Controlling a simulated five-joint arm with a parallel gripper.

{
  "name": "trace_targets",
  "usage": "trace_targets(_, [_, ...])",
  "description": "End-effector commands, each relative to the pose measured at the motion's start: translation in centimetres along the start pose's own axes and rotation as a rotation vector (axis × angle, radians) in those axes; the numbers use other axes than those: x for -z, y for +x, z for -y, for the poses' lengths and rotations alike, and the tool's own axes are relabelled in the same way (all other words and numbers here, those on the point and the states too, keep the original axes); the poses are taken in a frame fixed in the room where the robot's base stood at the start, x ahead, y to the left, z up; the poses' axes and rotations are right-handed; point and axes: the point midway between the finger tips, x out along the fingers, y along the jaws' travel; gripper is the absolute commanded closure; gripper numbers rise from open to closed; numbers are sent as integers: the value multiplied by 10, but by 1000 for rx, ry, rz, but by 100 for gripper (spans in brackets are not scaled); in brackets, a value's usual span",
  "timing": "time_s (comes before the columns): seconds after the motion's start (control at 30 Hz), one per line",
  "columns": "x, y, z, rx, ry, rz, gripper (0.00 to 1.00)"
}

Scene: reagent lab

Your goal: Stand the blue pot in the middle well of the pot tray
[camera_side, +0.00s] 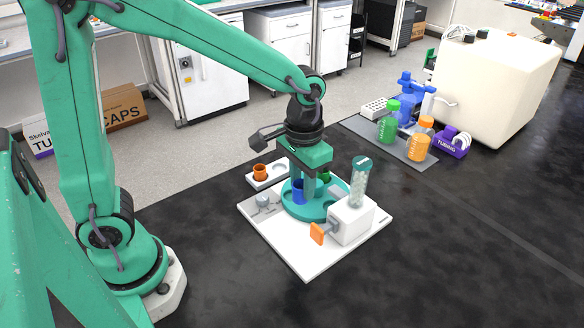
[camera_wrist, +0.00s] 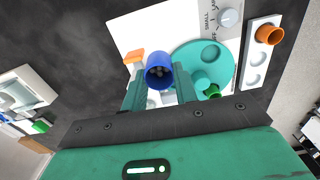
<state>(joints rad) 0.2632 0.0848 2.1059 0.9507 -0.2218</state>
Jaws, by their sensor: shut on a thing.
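My gripper (camera_wrist: 159,84) is shut on the blue pot (camera_wrist: 158,72), with one finger on each side of it. The pot looks upright, with dark bits inside. In the side view the blue pot (camera_side: 298,191) is at the teal turntable (camera_side: 315,213); I cannot tell whether it touches it. The white pot tray (camera_wrist: 246,67) lies to the right in the wrist view, apart from my gripper. An orange pot (camera_wrist: 269,34) stands in one end well; the middle well (camera_wrist: 258,57) and the other end well are empty. In the side view my fingers partly hide the tray (camera_side: 279,178).
A green pot (camera_wrist: 213,91) stands on the turntable. The white board (camera_side: 306,265) carries a dispenser with a clear bottle (camera_side: 361,185), an orange paddle (camera_side: 318,233) and a grey knob (camera_side: 263,200). Bottles (camera_side: 388,127) stand on a grey mat farther back. Black bench lies clear in front.

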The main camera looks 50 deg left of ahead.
Motion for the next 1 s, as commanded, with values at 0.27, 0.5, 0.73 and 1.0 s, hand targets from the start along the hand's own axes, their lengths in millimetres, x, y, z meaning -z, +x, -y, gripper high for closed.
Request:
trace_targets(0.27, [0, 0, 0, 0, 0, 0, 93])
trace_targets(0.5, [9, 3, 9, 0, -6, 1, 93])
trace_targets(0.73, [35, 12, 41, 0, -16, 1, 93])
trace_targets(1.0, [72, 31, 108, 0, -30, 3, 93])
